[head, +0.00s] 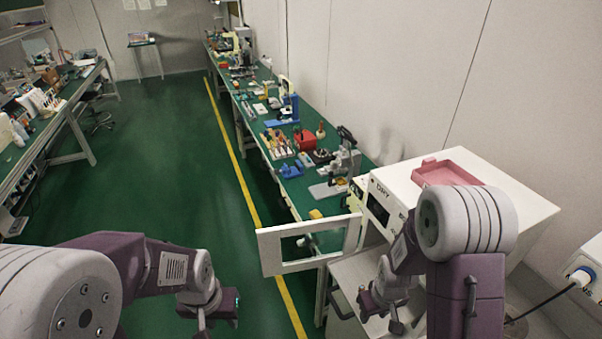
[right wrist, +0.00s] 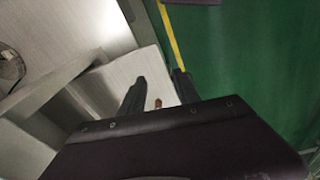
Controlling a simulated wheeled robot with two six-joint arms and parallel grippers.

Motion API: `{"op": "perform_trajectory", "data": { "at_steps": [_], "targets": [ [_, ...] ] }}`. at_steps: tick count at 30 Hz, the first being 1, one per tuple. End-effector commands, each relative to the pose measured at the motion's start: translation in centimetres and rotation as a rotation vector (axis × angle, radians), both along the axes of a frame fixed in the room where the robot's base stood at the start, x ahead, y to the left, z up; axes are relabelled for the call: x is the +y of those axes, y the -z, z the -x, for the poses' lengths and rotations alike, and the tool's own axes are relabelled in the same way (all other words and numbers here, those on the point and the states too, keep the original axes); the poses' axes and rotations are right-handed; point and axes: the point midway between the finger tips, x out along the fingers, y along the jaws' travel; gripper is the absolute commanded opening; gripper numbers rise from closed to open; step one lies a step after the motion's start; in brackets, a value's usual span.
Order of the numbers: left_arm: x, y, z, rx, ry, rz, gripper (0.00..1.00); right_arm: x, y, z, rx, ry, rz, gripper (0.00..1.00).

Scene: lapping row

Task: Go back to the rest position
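My left gripper (head: 212,308) is low in the head view, over the green floor, with nothing seen in it. Its fingers are partly cut off by the lower edge, so I cannot tell its opening. My right gripper (head: 387,308) is in front of the white drying cabinet (head: 520,212), near the pale surface below its open door. In the right wrist view its two dark fingers (right wrist: 159,78) stand apart with nothing clasped between them. A small orange-brown thing (right wrist: 157,103) shows between the fingers, seemingly beyond them; I cannot tell what it is.
The cabinet's framed door (head: 285,267) swings out close to my right gripper. A pink tray (head: 447,172) sits on the cabinet. A green bench (head: 297,190) with tools and a microscope (head: 345,160) runs along the wall. The floor (head: 170,170) at left is clear.

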Motion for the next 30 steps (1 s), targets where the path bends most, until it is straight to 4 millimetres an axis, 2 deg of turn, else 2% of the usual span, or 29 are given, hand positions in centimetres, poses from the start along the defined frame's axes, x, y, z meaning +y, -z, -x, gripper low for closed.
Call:
{"op": "perform_trajectory", "data": {
  "at_steps": [3, 8, 11, 15, 18, 20, 30],
  "targets": [
    [0.0, 1.7, 0.0, 0.000, 0.000, 0.000, 0.36, 0.3, -0.6, -1.0, -0.061, -0.006, 0.000, 0.39],
    [0.0, 3.7, 0.0, 0.000, 0.000, 0.000, 0.36, 0.7, -2.2, -1.3, -0.124, 0.011, -0.006, 0.39],
    [0.0, 5.0, 0.0, 0.000, 0.000, 0.000, 0.36, 1.1, -3.3, -0.5, -0.149, 0.044, -0.017, 0.39],
    [0.0, 6.2, 0.0, 0.000, 0.000, 0.000, 0.36, 1.5, -4.4, 2.1, -0.129, 0.127, -0.039, 0.39],
    [0.0, 5.7, 0.0, 0.000, 0.000, 0.000, 0.36, 1.5, -4.5, 5.1, -0.036, 0.211, -0.046, 0.39],
    [0.0, 5.7, 0.0, 0.000, 0.000, 0.000, 0.36, 1.5, -4.3, 6.0, -0.001, 0.246, -0.047, 0.39],
    [0.0, 5.7, 0.0, 0.000, 0.000, 0.000, 0.36, 1.5, -4.3, 6.1, 0.005, 0.264, -0.048, 0.39]
  ]
}}
